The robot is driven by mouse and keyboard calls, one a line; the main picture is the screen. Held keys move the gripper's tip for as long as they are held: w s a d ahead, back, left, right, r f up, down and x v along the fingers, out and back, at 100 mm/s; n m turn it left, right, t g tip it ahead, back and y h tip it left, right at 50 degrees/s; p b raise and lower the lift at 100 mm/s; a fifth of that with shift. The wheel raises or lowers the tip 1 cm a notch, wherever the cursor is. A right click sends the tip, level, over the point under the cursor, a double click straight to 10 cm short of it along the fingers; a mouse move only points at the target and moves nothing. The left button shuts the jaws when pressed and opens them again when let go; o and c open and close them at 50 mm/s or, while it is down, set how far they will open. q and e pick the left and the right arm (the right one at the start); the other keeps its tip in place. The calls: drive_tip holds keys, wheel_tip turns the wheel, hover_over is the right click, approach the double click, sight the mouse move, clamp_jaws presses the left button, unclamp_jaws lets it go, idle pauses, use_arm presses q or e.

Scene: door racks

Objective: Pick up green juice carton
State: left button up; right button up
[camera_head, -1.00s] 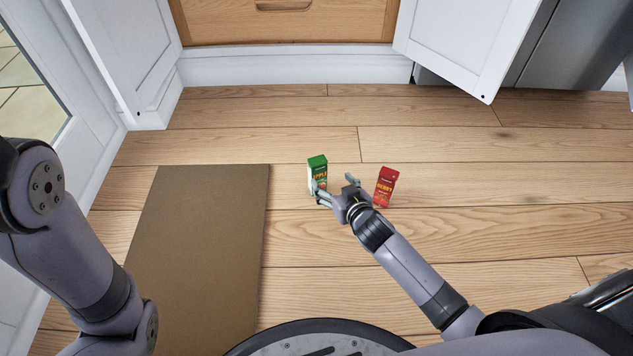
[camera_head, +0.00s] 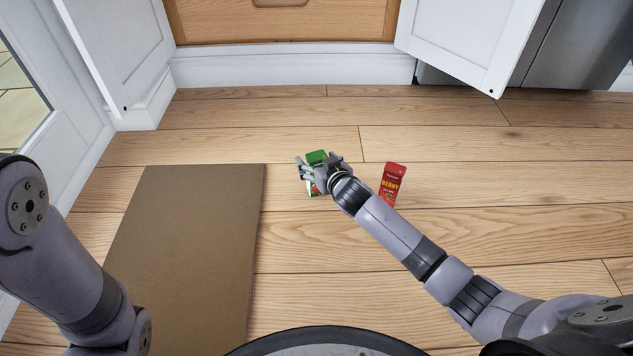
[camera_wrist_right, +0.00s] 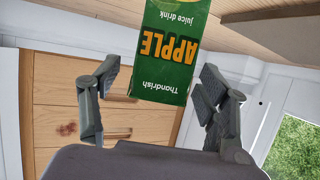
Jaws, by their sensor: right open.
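The green apple juice carton (camera_head: 317,157) stands on the wooden floor in the head view, partly hidden by my right gripper (camera_head: 318,170). In the right wrist view the carton (camera_wrist_right: 167,50) appears upside down, with its "APPLE" label facing the camera. There my right gripper (camera_wrist_right: 158,100) is open, with one finger to the left of the carton and one to the right. A gap shows on both sides, so the fingers do not appear to grip it. Only my left arm shows at the left of the head view; its gripper is out of view.
A red berry carton (camera_head: 392,183) stands to the right of my right gripper. A brown mat (camera_head: 190,250) lies on the floor to the left. White cabinet doors (camera_head: 457,45) stand open at the back. The floor between the cartons and the cabinet is clear.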

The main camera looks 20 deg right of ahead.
drive_tip(key=shift+w+f, duration=0.1)
drive_tip(key=shift+w, duration=0.35)
drive_tip(key=shift+c, duration=0.3)
clamp_jaws()
idle(0.4)
drive_tip(key=shift+a, duration=0.1)
